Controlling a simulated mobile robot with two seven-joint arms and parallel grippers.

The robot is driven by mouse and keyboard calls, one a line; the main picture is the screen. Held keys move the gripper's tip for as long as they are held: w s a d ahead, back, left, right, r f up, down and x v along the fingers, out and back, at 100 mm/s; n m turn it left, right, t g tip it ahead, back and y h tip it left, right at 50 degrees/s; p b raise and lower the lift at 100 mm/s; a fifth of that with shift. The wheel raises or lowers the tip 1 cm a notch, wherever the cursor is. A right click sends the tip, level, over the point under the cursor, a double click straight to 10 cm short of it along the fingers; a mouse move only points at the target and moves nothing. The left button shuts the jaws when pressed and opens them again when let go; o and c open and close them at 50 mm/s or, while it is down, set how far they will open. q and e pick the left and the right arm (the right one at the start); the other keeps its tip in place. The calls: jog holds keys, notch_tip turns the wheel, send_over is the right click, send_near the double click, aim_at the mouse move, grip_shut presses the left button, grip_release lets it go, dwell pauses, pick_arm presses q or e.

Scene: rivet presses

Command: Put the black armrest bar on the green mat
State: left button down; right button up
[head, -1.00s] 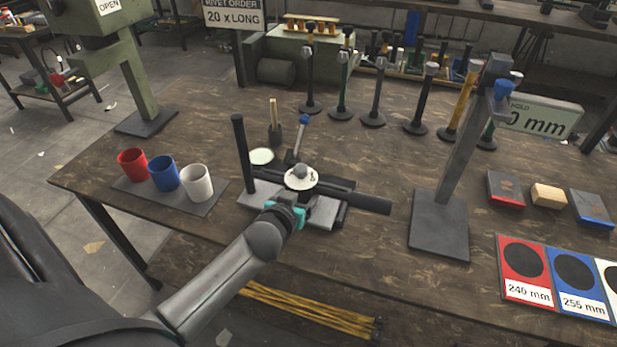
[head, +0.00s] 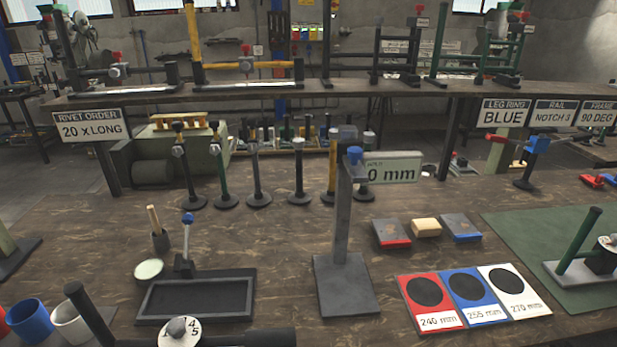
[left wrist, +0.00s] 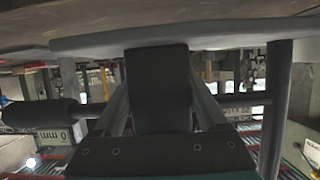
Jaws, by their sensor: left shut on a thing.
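The black armrest bar (head: 245,338) is at the bottom left of the head view, with a dark post and a white numbered dial, partly cut off by the frame edge. In the left wrist view its dark pad (left wrist: 40,115), grey plate (left wrist: 215,35) and post (left wrist: 275,100) show. My left gripper (left wrist: 160,75) is shut on its dark middle block. The gripper itself is outside the head view. The green mat (head: 530,232) lies at the right, with a green-post armrest (head: 580,245) standing on its right part. My right gripper is not in view.
The black tray fixture (head: 150,311) with a blue-knobbed lever is empty. A tall grey gauge stand (head: 345,285) and red, blue and white cards (head: 430,305) lie between the bar and the mat. Cups (head: 30,322) stand at the left. The mat's left part is bare.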

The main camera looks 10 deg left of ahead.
pick_arm(q)
jog(key=w+d+r, duration=0.2)
jog(key=w+r, duration=0.6)
jog(key=w+d+r+m+h, duration=0.1)
jog(key=d+r, duration=0.2)
jog(key=r, duration=0.4)
jog(key=w+d+r+m+h, duration=0.1)
jog(key=d+r, duration=0.2)
jog(key=r, duration=0.4)
jog(key=w+d+r+h+b, duration=0.1)
jog(key=d+r, duration=0.3)
jog(key=r, duration=0.4)
jog(key=shift+m+t, duration=0.3)
jog(key=shift+m, duration=0.1)
